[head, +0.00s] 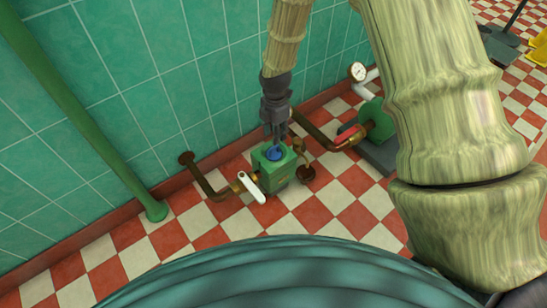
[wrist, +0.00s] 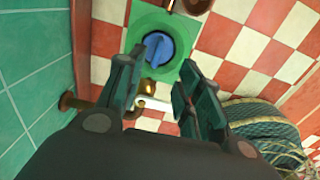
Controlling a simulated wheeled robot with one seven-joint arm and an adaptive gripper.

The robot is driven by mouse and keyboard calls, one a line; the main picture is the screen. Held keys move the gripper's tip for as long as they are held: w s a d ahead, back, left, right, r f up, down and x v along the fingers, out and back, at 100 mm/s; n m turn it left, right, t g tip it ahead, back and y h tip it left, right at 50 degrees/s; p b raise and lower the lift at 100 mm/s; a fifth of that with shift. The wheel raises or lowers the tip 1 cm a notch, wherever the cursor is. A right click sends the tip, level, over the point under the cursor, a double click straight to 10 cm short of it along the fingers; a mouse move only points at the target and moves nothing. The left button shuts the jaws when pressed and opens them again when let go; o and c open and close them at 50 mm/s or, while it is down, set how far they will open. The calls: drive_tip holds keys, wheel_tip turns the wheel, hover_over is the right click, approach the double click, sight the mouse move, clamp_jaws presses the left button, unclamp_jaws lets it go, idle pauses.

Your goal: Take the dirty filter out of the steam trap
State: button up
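The steam trap is a green box (head: 270,175) low by the wall, with pipes joined to it; its green top (wrist: 184,70) shows in the wrist view. A round blue part (head: 274,153) with a raised ridge sits in the top; it also shows in the wrist view (wrist: 158,50). I cannot tell whether it is a cap or the filter's end. No dirty filter shows otherwise. My gripper (head: 276,138) points down just above the blue part. In the wrist view my gripper (wrist: 154,80) has its fingers apart with nothing held between them.
A white lever (head: 251,188) is on the pipe at the trap's front left. A copper pipe (head: 203,178) runs to the wall. A green pump-like unit (head: 376,122) with a gauge (head: 357,71) stands right. A green pipe (head: 85,125) rises left. Checkered floor (head: 208,215) is clear in front.

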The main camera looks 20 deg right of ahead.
sight(274, 147)
wheel_tip(274, 147, down, 4)
drive_tip(key=shift+r+b, duration=0.1)
drive_tip(key=shift+b, duration=0.5)
drive_tip(key=shift+w+a+f+b, duration=0.1)
drive_tip(key=shift+f+b, duration=0.8)
drive_tip(key=shift+f, duration=0.4)
drive_tip(key=shift+a+f+b, duration=0.1)
drive_tip(key=shift+f+b, duration=0.75)
drive_tip(key=shift+f, duration=0.45)
clamp_jaws()
